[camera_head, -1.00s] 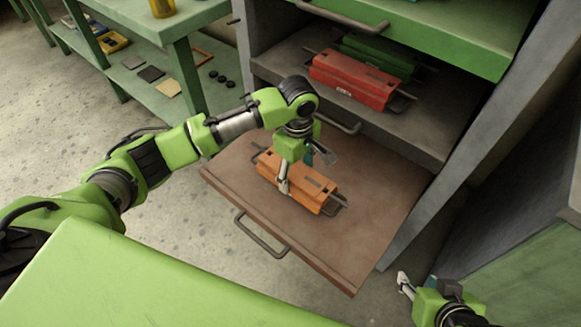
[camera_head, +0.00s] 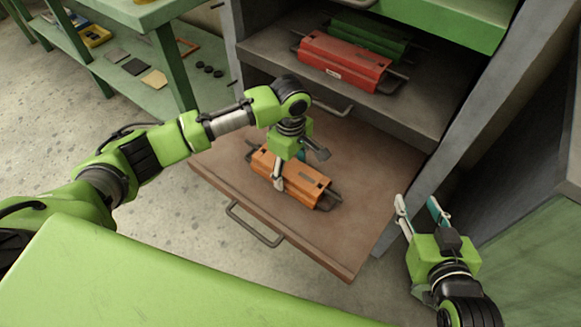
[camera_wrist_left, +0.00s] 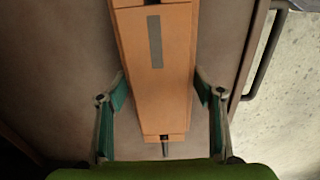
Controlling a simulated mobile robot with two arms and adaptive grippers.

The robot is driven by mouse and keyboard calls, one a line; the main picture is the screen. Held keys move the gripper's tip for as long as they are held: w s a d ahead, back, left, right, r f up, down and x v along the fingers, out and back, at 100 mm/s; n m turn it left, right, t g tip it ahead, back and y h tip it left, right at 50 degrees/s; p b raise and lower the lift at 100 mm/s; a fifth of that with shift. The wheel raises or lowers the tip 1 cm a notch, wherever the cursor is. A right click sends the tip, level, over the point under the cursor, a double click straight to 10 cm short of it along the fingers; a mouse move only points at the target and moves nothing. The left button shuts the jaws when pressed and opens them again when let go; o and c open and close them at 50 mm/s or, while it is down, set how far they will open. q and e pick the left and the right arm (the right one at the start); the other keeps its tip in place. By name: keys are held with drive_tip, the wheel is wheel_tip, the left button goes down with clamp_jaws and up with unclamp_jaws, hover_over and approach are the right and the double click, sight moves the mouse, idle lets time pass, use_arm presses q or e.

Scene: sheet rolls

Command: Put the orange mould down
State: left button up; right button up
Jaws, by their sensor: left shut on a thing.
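The orange mould (camera_head: 305,186) is a long block with a dark rod end at its right. It lies on, or very close above, the brown pulled-out drawer board (camera_head: 345,245); I cannot tell if it bears fully on it. My left gripper (camera_head: 288,172) comes down from above and is shut on the mould, one finger on each long side. In the left wrist view the orange mould (camera_wrist_left: 155,90) runs lengthwise between the fingers. My right gripper (camera_head: 419,203) is open and empty, right of the drawer board.
A red mould (camera_head: 342,63) and a green mould (camera_head: 370,35) lie on the grey drawer (camera_head: 270,55) above. A metal handle (camera_head: 255,224) sticks out at the board's front edge. A green workbench (camera_head: 175,75) stands at the left. The board is clear around the orange mould.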

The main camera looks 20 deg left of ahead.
use_arm(q)
drive_tip(key=shift+w+d+r, duration=0.1)
drive_tip(key=shift+w+r, duration=0.05)
drive_tip(key=shift+r, duration=0.1)
drive_tip(key=o, duration=2.1)
drive_tip(key=shift+s+f, duration=0.2)
drive_tip(key=shift+f, duration=0.05)
